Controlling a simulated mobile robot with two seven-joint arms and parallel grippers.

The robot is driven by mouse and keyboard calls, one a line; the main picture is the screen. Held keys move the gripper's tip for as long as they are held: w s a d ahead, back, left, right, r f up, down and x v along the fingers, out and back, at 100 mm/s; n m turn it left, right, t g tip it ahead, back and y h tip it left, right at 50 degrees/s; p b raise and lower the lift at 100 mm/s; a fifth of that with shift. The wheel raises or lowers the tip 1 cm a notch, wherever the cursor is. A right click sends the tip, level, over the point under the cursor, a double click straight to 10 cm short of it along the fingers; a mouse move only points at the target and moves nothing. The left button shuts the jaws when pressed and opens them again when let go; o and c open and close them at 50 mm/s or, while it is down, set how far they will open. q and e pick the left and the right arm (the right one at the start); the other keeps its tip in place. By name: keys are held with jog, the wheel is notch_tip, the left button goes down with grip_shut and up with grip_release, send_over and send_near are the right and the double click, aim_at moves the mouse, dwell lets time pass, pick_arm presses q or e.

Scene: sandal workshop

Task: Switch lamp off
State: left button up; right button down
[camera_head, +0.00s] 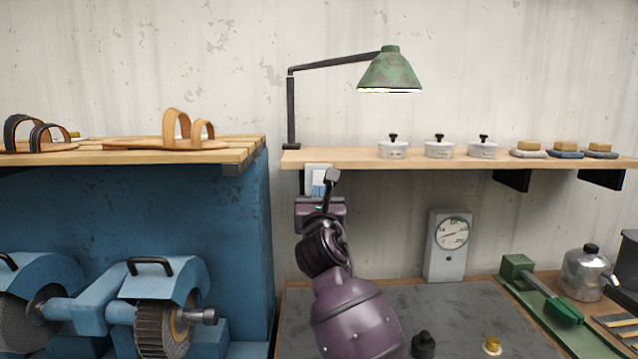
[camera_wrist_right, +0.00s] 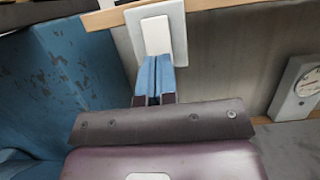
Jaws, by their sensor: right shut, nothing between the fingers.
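The green lamp (camera_head: 390,72) hangs from a dark jointed arm above the shelf, and its underside glows bright. A white wall switch (camera_head: 312,170) sits just under the shelf's left end. The right wrist view shows its pale plate (camera_wrist_right: 177,38) with a lighter rocker in the middle. My right gripper (camera_head: 319,188) is shut and empty, in front of the switch. In the wrist view its blue fingertips (camera_wrist_right: 155,70) are at the rocker's lower end and cover part of it. I cannot tell whether they touch. My left gripper is not in view.
The wooden shelf (camera_head: 350,158) runs just above the switch, with several lidded white pots. A blue cabinet (camera_head: 225,225) stands close on the left. A clock box (camera_head: 446,262) stands right on the bench (camera_head: 395,300). Open wall lies between switch and clock.

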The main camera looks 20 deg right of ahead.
jog(key=shift+w, duration=0.3)
dwell(0.5)
jog(key=shift+w+d, duration=0.1)
jog(key=shift+w, duration=0.1)
jog(key=s+a+p, duration=0.2)
jog(key=s+p, duration=0.3)
jog(key=s, duration=0.2)
jog(key=shift+s, duration=0.4)
dwell(0.3)
jog(key=shift+a, duration=0.1)
